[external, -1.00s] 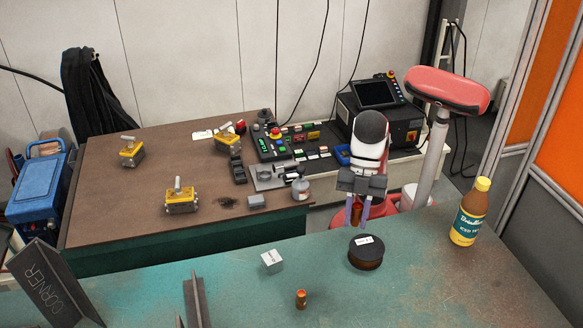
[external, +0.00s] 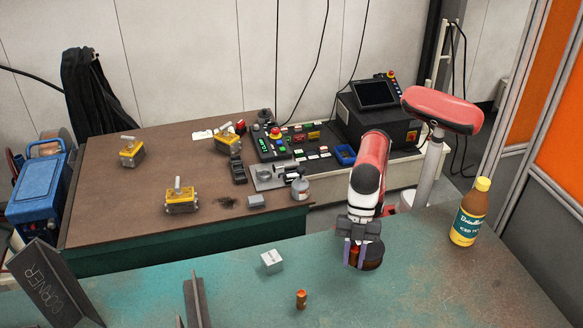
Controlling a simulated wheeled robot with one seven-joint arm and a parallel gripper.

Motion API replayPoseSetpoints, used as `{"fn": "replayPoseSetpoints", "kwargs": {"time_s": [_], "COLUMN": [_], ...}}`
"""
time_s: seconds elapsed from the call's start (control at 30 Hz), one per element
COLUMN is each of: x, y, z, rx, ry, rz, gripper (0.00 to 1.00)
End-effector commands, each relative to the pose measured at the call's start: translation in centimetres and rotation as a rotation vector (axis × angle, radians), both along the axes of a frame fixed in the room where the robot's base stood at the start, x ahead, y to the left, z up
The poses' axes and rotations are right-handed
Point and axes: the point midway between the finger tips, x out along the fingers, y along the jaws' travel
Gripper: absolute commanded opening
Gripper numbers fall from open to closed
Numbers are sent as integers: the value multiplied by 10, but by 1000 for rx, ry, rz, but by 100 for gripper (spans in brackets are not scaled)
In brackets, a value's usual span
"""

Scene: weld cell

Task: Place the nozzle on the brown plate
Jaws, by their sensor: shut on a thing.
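My gripper (external: 354,256) is shut on a small copper-coloured cylinder (external: 355,256), which looks like the nozzle. It hangs between the fingers, in front of the left part of a dark brown round spool (external: 374,257) on the green table. I cannot tell whether the cylinder touches the spool or the table. Another small copper-coloured piece (external: 301,299) stands upright at the front of the green table. I cannot make out a separate brown plate; the far table has a brown top (external: 120,205).
The green table (external: 440,285) also bears a light grey block (external: 271,261), a bottle (external: 468,213), a dark angled CORNER piece (external: 50,283) and an upright metal profile (external: 195,303). Yellow clamped units (external: 181,200) stand on the brown-topped table. The green table is clear at front right.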

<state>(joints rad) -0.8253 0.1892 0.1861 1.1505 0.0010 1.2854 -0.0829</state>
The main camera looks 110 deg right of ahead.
Motion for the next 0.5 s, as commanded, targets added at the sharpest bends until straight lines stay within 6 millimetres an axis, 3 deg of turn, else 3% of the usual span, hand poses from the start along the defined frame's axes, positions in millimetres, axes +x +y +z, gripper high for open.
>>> {"fn": "replayPoseSetpoints", "kwargs": {"time_s": [0.3, 0.5], "x": [0, 0], "y": [-1, 0], "z": [-38, -41], "rx": [-1, 2], "ry": [1, -1], "rz": [-1, 0], "gripper": [1, 1]}}
